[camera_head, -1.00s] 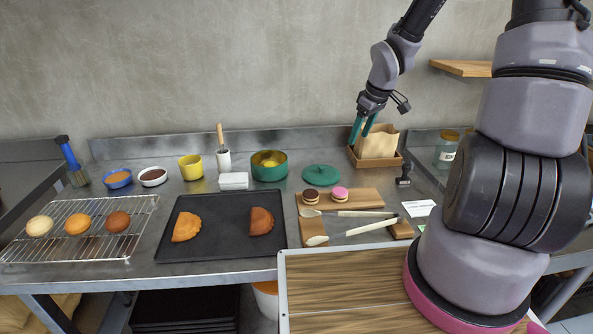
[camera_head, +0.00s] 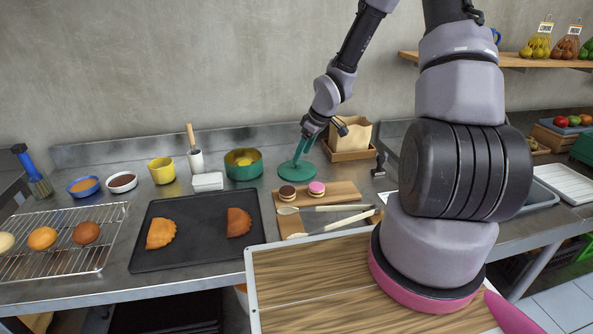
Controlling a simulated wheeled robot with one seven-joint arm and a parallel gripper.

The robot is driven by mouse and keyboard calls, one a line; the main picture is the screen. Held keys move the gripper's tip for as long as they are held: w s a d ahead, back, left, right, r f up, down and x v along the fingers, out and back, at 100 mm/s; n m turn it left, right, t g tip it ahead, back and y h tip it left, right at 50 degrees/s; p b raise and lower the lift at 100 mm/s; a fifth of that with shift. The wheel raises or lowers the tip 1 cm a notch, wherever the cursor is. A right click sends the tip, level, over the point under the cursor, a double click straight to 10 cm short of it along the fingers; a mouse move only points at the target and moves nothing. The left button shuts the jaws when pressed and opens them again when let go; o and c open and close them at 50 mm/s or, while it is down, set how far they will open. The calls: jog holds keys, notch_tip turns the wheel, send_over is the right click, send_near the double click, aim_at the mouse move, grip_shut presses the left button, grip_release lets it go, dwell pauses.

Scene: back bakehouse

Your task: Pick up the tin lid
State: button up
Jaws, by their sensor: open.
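The tin lid (camera_head: 297,172) is a round, flat teal disc lying on the steel worktop, just right of the green tin (camera_head: 243,164) with something yellow inside. My gripper (camera_head: 302,150) has teal fingers and reaches down over the lid from above. The jaws are open. I cannot tell whether the fingertips touch the lid.
A wooden box with a paper bag (camera_head: 347,135) stands behind right. A white block (camera_head: 208,181) and dark tray (camera_head: 190,233) are to the left.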

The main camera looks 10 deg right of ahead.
aim_at(297, 166)
jog(key=x, duration=0.4)
jog(key=shift+a, duration=0.15)
jog(key=shift+s, duration=0.1)
grip_shut()
